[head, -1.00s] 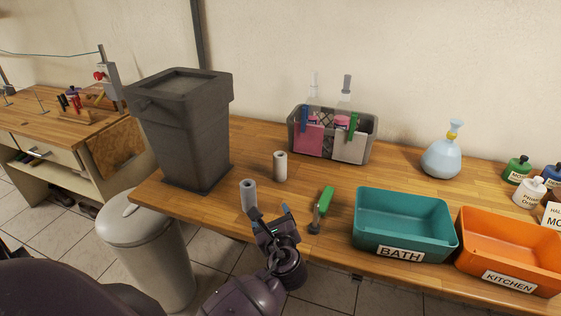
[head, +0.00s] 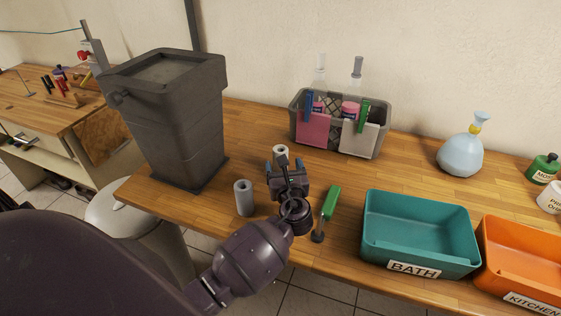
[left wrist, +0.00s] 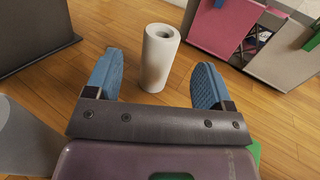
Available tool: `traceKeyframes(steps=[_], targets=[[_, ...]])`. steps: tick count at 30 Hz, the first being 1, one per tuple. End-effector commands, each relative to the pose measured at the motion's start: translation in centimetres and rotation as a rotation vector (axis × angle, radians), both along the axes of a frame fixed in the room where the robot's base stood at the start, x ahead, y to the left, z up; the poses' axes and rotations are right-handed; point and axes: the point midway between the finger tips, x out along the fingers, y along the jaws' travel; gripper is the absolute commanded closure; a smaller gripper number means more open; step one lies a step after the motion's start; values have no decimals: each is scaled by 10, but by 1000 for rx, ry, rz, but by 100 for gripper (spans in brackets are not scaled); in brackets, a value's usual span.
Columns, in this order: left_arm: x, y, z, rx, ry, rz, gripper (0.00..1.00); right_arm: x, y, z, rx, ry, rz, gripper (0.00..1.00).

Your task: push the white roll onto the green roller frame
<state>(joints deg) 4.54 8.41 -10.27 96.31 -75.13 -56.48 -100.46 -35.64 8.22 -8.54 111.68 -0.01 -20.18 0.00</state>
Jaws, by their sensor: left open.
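The white roll (head: 281,150) stands upright on the wooden bench, mostly hidden in the head view behind my left gripper (head: 285,166). In the left wrist view the white roll (left wrist: 158,62) shows its hollow top and stands just ahead, in line with the gap between the blue fingers. My left gripper (left wrist: 154,80) is open and empty, with visible space on both sides of the roll. The green roller frame (head: 330,203) lies on the bench to the right of my left gripper, its green handle pointing away. My right gripper is not in view.
A grey roll (head: 243,198) stands upright just left of my gripper. A dark grey bin (head: 175,120) stands farther left. A grey caddy (head: 372,152) stands behind, a teal BATH tray (head: 416,268) and an orange KITCHEN tray (head: 520,285) to the right.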

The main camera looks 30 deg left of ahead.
Motion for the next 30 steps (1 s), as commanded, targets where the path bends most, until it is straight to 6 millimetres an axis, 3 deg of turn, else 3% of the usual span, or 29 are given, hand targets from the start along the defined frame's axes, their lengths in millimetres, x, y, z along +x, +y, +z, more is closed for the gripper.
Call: traceKeyframes(steps=[8, 16, 26, 30], targets=[[14, 13, -3, 1, 1, 1, 24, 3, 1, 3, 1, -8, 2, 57], [40, 35, -9, 1, 0, 1, 24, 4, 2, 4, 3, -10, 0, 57], [46, 40, -10, -1, 1, 1, 24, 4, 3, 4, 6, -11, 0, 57], [46, 40, -10, -1, 1, 1, 41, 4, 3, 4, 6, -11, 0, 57]])
